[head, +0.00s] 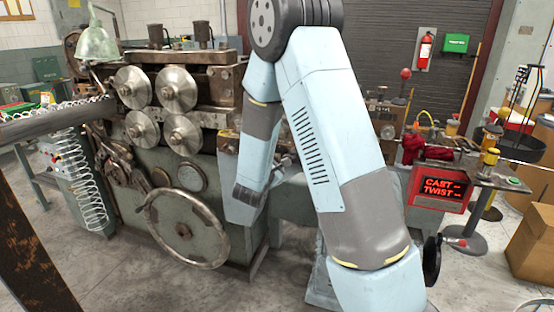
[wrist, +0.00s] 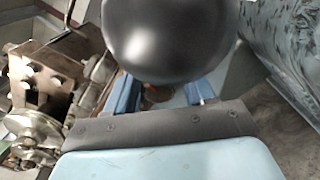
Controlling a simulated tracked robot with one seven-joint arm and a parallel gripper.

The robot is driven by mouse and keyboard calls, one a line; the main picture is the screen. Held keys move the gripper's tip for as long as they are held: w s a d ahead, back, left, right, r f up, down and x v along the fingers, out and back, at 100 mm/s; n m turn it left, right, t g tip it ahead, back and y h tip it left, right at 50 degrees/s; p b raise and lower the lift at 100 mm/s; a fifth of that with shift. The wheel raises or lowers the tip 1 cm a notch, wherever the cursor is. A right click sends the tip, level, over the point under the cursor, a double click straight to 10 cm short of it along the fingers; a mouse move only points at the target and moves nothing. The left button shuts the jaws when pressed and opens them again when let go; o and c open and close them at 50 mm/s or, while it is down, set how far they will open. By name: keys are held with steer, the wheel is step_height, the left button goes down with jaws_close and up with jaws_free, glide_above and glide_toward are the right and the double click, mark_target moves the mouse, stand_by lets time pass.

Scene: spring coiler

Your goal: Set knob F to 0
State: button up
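No knob marked F can be made out in either view. In the wrist view a large smooth dark grey ball (wrist: 168,38) fills the top middle, very close to the camera. My gripper (wrist: 160,95) shows below it as two blue finger parts set apart. The ball hides the fingertips, so I cannot tell whether they touch or hold anything. A small brownish thing shows between the finger parts.
The coiler has several steel rollers (head: 134,88) and a large handwheel (head: 187,228). A red display (head: 441,188) reads CAST and TWIST, with no figures legible. A cardboard box (head: 532,240) stands at the right. Bare floor (head: 480,275) shows at the front right.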

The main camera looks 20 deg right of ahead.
steer(key=c, duration=0.9)
steer(key=shift+n, duration=1)
steer(key=shift+c, duration=0.2)
steer(key=o, duration=1.1)
steer(key=shift+c, duration=0.2)
steer(key=shift+s+a, duration=0.1)
steer(key=shift+a, duration=0.05)
steer(key=v, duration=1.3)
steer(key=shift+s, duration=0.25)
steer(key=shift+a+f, duration=0.1)
steer(key=shift+a, duration=0.05)
